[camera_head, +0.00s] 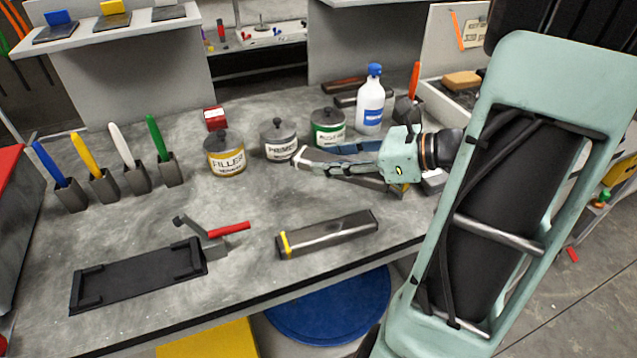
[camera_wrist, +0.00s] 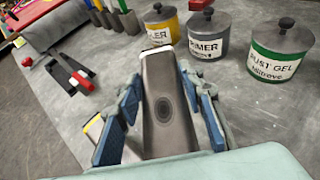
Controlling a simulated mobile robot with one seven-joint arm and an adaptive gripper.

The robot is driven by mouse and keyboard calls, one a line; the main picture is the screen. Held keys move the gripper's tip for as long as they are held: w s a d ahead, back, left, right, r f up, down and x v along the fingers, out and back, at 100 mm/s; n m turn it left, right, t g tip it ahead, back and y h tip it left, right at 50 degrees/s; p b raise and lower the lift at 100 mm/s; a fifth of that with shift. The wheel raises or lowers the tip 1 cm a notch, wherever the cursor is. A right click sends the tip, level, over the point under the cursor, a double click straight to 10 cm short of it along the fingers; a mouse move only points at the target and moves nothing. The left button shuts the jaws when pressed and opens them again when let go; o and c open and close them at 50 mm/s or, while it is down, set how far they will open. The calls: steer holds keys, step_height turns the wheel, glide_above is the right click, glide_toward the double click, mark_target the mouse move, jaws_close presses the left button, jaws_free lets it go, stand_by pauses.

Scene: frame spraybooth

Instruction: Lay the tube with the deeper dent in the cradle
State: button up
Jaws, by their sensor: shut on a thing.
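My gripper (camera_head: 325,165) is shut on a grey metal tube (camera_wrist: 160,75), held above the bench at the right. In the wrist view this tube lies between the blue finger pads, and an oval dent with darker rings shows on its face. A second grey tube (camera_head: 330,234) with a yellow band at its left end lies on the bench, in front of my gripper. I cannot make out a dent on it, so I cannot compare depths. The black cradle (camera_head: 140,278) lies empty at the front left, with a red-handled clamp (camera_head: 215,235) at its back right corner.
Filler (camera_head: 226,158), primer (camera_head: 280,146) and green-banded (camera_head: 328,133) cans stand behind my gripper, near a white bottle (camera_head: 370,108). Several coloured-handled tools in holders (camera_head: 105,187) stand back left. The bench between the second tube and the cradle is mostly clear, apart from the clamp handle.

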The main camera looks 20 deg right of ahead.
glide_above(315, 192)
steer(key=f, duration=0.2)
steer(key=f+b, duration=0.1)
steer(key=f, duration=0.2)
steer(key=shift+s+d, duration=0.15)
steer(key=shift+s, duration=0.05)
steer(key=shift+w+f+b, duration=0.15)
steer(key=shift+f+b, duration=0.05)
steer(key=shift+f, duration=0.75)
steer(key=shift+w+f+b, duration=0.1)
steer(key=shift+f+b, duration=0.05)
steer(key=shift+f, duration=0.8)
steer(key=shift+f, duration=0.2)
steer(key=o, duration=1.3)
steer(key=shift+r, duration=0.1)
